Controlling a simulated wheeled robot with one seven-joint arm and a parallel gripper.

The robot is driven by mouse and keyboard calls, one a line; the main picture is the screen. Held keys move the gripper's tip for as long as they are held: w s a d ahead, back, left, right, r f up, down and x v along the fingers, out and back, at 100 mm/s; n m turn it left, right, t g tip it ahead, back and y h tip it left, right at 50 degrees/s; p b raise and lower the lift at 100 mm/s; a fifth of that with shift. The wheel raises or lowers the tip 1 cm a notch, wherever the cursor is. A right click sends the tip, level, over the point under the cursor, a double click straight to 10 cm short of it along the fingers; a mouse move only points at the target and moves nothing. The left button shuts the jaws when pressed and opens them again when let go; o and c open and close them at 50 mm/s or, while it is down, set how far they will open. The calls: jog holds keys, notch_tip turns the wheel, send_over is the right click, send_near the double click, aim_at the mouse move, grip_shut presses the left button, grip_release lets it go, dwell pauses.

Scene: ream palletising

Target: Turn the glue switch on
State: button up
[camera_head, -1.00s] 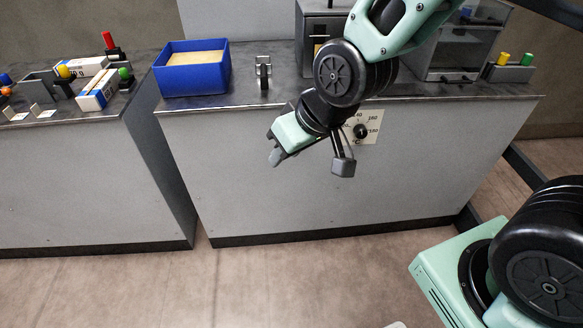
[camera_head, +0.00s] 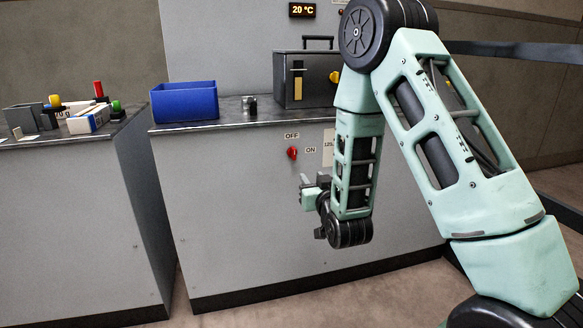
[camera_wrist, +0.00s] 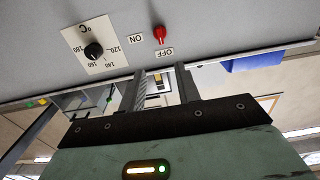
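The glue switch is a red knob (camera_head: 292,153) on the grey front panel of the middle counter. An OFF label (camera_head: 291,135) is above it and an ON label (camera_head: 311,150) to its right. In the wrist view, which is upside down, the red knob (camera_wrist: 159,35) is beyond the fingers; its pointer seems to face OFF, though it is small. My gripper (camera_head: 311,181) is below and slightly right of the knob in the head view, apart from it. In the wrist view my gripper (camera_wrist: 167,72) has its two fingers spread with nothing between them.
A black temperature dial (camera_wrist: 94,51) is beside the switch, mostly hidden by my arm in the head view. A blue bin (camera_head: 184,103), a small metal fixture (camera_head: 249,106) and a grey box (camera_head: 302,82) stand on the counter. A display (camera_head: 302,10) reads 20 °C.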

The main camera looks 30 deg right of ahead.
aim_at(294, 154)
jog(key=b+x, duration=0.2)
jog(key=x, duration=1.5)
grip_shut()
